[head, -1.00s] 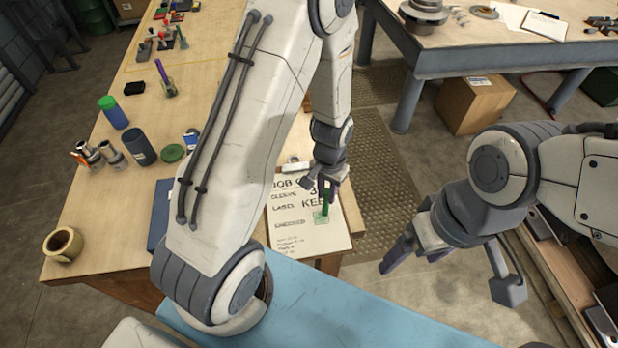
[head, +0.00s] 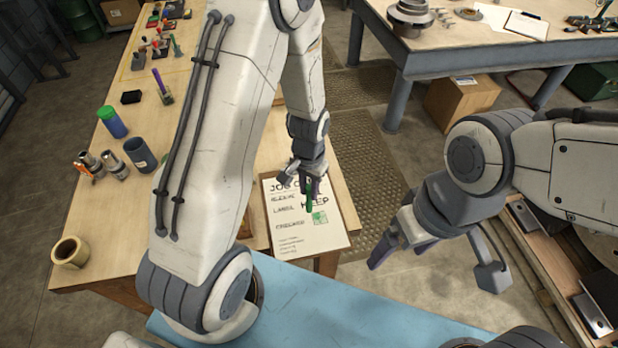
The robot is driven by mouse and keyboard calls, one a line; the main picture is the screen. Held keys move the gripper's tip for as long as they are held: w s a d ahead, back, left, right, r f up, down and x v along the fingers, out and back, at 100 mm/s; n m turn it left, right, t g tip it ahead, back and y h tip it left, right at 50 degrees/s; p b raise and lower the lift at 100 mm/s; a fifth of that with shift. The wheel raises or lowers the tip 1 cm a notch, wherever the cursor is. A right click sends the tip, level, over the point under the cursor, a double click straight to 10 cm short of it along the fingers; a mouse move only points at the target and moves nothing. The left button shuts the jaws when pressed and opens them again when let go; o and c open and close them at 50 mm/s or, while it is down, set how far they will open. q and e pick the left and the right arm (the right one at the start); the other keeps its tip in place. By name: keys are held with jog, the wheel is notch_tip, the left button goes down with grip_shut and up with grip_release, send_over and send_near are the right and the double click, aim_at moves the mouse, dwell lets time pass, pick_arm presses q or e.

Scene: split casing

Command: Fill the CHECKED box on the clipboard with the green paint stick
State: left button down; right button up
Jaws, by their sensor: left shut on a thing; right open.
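The clipboard (head: 290,240) lies on the wooden table and carries a white sheet with handwritten lines. A scribbled green patch (head: 320,217) covers the box at the right of the CHECKED line; whether it fills the box fully is too small to tell. My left gripper (head: 310,188) is shut on the green paint stick (head: 309,201), which points down over the sheet, just up and left of the green patch. Whether its tip touches the paper is unclear. My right gripper (head: 386,246) is open and empty, right of the clipboard, beyond the table edge.
A green-capped blue bottle (head: 112,122), a dark cup (head: 140,154), metal fittings (head: 103,164) and a tan mug (head: 70,253) stand on the table's left. A second table (head: 440,62) and a cardboard box (head: 462,100) are behind right.

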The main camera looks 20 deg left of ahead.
pick_arm(q)
jog(key=shift+d+r+p, duration=0.1)
jog(key=shift+r+p, duration=1)
jog(key=shift+r, duration=0.55)
